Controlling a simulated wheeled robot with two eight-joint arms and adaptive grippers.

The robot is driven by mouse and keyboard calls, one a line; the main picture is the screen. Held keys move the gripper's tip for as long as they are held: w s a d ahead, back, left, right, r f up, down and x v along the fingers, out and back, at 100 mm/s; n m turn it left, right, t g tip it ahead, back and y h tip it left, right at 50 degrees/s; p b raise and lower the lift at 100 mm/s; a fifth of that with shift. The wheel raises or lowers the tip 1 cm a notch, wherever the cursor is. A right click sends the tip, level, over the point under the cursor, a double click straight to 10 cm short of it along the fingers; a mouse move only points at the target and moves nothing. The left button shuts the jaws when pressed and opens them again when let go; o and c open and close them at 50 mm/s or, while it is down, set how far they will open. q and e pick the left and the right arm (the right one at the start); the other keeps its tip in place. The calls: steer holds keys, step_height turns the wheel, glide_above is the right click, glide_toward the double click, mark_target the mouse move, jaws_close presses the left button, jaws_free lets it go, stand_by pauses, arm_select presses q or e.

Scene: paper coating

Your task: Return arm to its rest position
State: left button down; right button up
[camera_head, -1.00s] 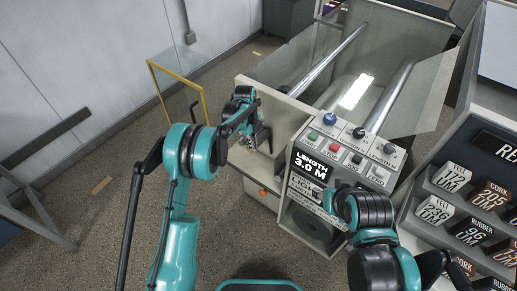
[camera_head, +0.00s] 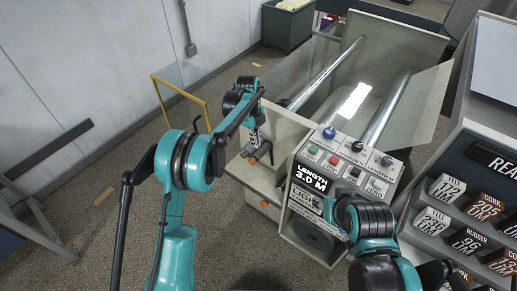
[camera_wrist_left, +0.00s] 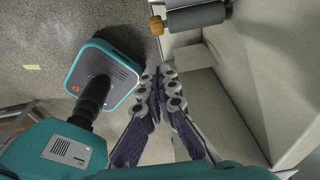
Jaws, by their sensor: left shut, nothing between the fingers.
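My left arm reaches from the left toward the front left corner of the coating machine in the head view. Its gripper (camera_head: 256,138) points down beside the machine's pale side wall. In the left wrist view the two fingers (camera_wrist_left: 160,76) lie together with nothing between them. A grey roller-like part with an orange end (camera_wrist_left: 195,17) sits beyond the fingertips, apart from them. My right arm shows at the lower right of the head view, in front of the control panel; its gripper is not in view.
The coating machine's control panel (camera_head: 346,168), with buttons and a "LENGTH 3.0 M" display, stands close to my right arm. A rack of labelled blocks (camera_head: 465,215) is at right. A yellow-edged clear panel (camera_head: 182,98) stands at left. Open floor (camera_head: 110,215) lies at left.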

arm_select(q)
steer(key=s+a+r+n+t+b, duration=0.1)
steer(key=s+a+r+n+t, duration=0.1)
steer(key=s+a+r+n, duration=0.35)
steer(key=s+a+r+n+t+b, duration=0.1)
steer(key=s+a+r+n+t, duration=0.15)
steer(key=s+r+n, duration=0.45)
steer(key=s+a+f+n+t, duration=0.1)
steer(key=s+a+n, duration=0.1)
steer(key=s+n, duration=0.2)
steer(key=s+a+f+n+t+b, duration=0.1)
steer(key=s+a+n, duration=0.2)
steer(key=s, duration=0.6)
steer(key=s+a+f+n+t+y, duration=0.1)
steer(key=s+a+n, duration=0.1)
steer(key=s+n, duration=0.3)
steer(key=shift+s+a+n, duration=0.3)
steer(key=shift+s+n, duration=0.05)
steer(key=shift+s, duration=0.55)
